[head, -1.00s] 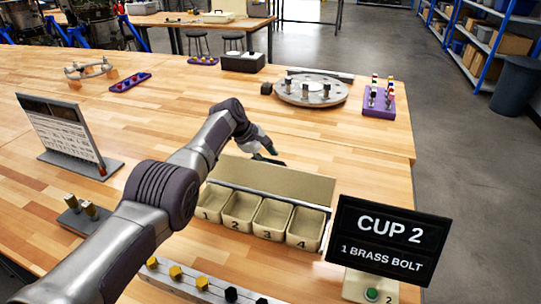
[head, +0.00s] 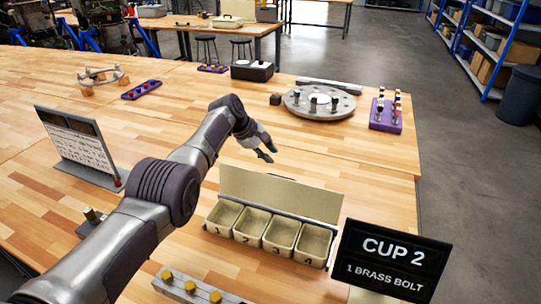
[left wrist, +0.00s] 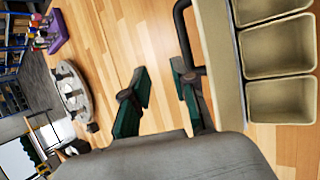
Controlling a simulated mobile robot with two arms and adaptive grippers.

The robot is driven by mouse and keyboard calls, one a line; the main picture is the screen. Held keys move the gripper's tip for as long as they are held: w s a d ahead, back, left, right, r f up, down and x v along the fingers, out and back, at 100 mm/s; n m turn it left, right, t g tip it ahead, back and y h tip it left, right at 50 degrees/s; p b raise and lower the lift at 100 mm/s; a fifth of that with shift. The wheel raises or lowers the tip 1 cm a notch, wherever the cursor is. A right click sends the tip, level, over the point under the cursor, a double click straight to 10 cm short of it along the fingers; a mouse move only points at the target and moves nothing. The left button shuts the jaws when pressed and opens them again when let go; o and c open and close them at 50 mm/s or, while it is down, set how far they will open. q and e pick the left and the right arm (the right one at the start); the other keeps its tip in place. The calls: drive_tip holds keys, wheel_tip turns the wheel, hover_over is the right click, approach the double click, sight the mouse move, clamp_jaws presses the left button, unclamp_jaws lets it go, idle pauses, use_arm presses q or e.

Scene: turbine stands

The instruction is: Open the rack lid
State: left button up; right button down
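The rack's beige lid (head: 280,193) stands raised along the back of the rack in the head view, leaning back a little. In front of it, several numbered beige cups (head: 223,216) are uncovered and look empty. The left wrist view shows the lid (left wrist: 222,65) edge-on beside the cups (left wrist: 280,50), with a dark handle (left wrist: 184,30) on its outer side. My left gripper (head: 266,153) is behind the lid, above the table. In the left wrist view my left gripper (left wrist: 160,92) has its fingers apart with nothing between them, close to the handle. My right gripper is not in view.
A sign reading "CUP 2, 1 BRASS BOLT" (head: 387,262) stands right of the rack. A strip with brass bolts (head: 192,287) lies in front. A round turbine stand (head: 318,103) and a purple holder (head: 385,118) are behind. An instruction board (head: 80,145) stands left.

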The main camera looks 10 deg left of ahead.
use_arm(q)
drive_tip(key=r+p, duration=0.1)
drive_tip(key=a+r, duration=0.1)
drive_tip(key=r, duration=0.1)
drive_tip(key=w+r+p, duration=0.1)
drive_tip(key=r, duration=0.1)
drive_tip(key=shift+w+a+r+p, duration=0.1)
drive_tip(key=shift+a+r+p, duration=0.1)
drive_tip(key=shift+a+p, duration=0.15)
idle(0.7)
drive_tip(key=v, duration=1.2)
drive_tip(key=shift+w, duration=0.1)
